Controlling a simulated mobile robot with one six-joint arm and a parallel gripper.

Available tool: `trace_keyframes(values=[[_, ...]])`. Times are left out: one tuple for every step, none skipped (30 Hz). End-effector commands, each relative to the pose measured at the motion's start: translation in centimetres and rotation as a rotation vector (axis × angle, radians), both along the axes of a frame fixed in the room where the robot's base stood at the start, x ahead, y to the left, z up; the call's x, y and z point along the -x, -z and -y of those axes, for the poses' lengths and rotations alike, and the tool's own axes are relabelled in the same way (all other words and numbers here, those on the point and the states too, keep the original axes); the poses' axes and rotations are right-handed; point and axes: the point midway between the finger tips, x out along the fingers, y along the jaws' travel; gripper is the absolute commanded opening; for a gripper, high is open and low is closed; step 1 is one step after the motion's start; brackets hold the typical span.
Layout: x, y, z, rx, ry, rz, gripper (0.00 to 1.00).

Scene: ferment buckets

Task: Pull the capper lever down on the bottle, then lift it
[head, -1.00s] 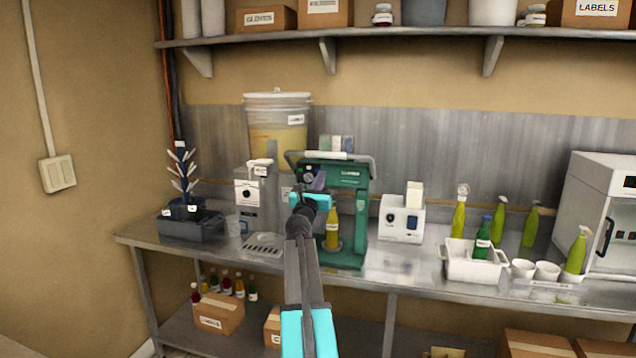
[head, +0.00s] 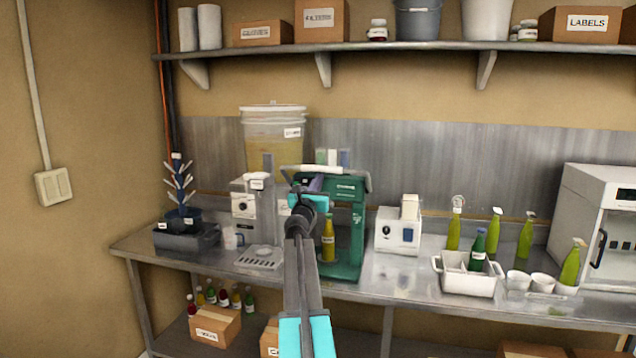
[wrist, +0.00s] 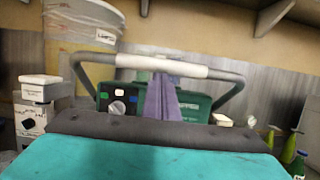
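The green bench capper (head: 352,225) stands on the steel bench, with a yellow bottle (head: 328,241) upright in it, partly hidden by my arm. Its lever is up: a grey frame with a white grip bar (head: 325,169) across the top. The grip bar also crosses the wrist view (wrist: 165,66). My gripper (head: 316,183) is in front of the capper's head, just below the bar. In the wrist view its purple fingers (wrist: 161,78) are side by side with no clear gap, tips just under the bar. I cannot tell whether they touch it.
A dispenser (head: 250,212) and a large lidded bucket (head: 275,135) stand left of the capper. A white device (head: 398,232) stands to its right. Farther right are a white caddy (head: 466,281), green bottles and a white cabinet (head: 600,235). A shelf (head: 400,46) runs above.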

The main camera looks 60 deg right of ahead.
Motion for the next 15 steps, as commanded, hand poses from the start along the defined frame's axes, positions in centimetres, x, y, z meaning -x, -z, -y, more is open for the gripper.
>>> trace_keyframes(values=[[0.0,-0.1,0.1,0.000,0.000,0.000,0.00],[0.0,-0.2,0.1,0.000,0.000,0.000,0.00],[-0.1,-0.4,0.2,0.000,0.000,0.000,0.00],[-0.1,-0.5,0.2,0.001,0.000,0.000,0.00],[-0.1,-0.7,0.3,0.001,0.000,0.001,0.00],[-0.2,-0.9,0.4,0.001,0.000,0.001,0.00],[-0.2,-1.1,0.5,0.001,0.000,0.001,0.00],[-0.2,-1.3,0.6,0.001,0.000,0.001,0.00],[-0.3,-1.6,0.8,0.001,-0.001,0.000,0.00],[-0.4,-1.8,0.9,0.001,0.000,0.000,0.00],[-0.4,-2.1,1.1,0.001,0.000,0.001,0.00],[-0.5,-2.4,1.3,0.001,0.000,0.001,0.00],[-0.5,-2.7,1.5,0.001,0.000,0.000,0.00],[-0.6,-3.0,1.7,0.001,0.000,0.000,0.00],[-0.7,-3.5,2.0,0.001,0.000,0.003,0.00]])
